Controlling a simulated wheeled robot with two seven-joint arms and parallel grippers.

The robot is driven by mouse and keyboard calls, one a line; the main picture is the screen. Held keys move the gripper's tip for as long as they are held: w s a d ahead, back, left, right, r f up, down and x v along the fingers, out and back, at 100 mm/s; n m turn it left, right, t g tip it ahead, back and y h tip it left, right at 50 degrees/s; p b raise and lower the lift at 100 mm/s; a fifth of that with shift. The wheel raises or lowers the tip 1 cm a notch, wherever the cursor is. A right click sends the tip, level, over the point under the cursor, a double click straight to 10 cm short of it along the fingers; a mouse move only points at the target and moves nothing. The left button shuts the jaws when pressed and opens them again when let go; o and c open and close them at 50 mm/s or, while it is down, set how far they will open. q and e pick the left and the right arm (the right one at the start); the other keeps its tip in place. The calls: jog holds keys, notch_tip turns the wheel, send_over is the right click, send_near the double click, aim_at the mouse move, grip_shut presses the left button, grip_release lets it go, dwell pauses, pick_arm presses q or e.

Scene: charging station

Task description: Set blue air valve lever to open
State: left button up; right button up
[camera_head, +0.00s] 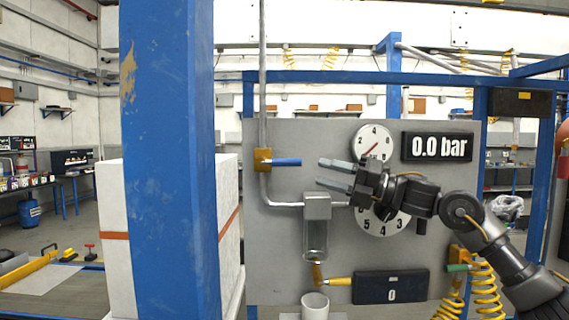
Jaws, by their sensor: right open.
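The blue lever (287,162) sticks out horizontally to the right from a brass valve body (263,160) on the vertical grey pipe at the panel's left. My right gripper (327,173) reaches in from the right with its fingers pointing left. It is open and empty. Its fingertips are a short way right of the lever's free end, with a visible gap in the picture; the depth between them is hard to judge. The pressure display (440,147) reads 0.0 bar. My left gripper is out of view.
A blue post (168,200) and a white box stand left of the grey panel (275,260). A clear cylinder (315,240), a yellow lever (338,282), a white cup (315,306) and a green lever (458,268) with coiled yellow hoses are lower down. Gauges sit behind my gripper.

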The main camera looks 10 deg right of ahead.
aim_at(299, 165)
jog(key=a+p, duration=0.1)
jog(key=w+a+r, duration=0.1)
jog(key=shift+w+a+r+p, duration=0.1)
jog(key=shift+a+r+p, duration=0.1)
jog(key=shift+a+p, duration=0.15)
jog(key=p+x, duration=0.2)
jog(key=x, duration=0.4)
jog(key=shift+w+a, duration=0.1)
jog(key=shift+w, duration=0.15)
jog(key=shift+w+a+f, duration=0.1)
jog(key=shift+w+a, duration=0.15)
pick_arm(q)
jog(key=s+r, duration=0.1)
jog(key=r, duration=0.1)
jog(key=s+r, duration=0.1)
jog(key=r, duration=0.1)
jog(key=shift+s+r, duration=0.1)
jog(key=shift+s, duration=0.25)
pick_arm(e)
grip_shut()
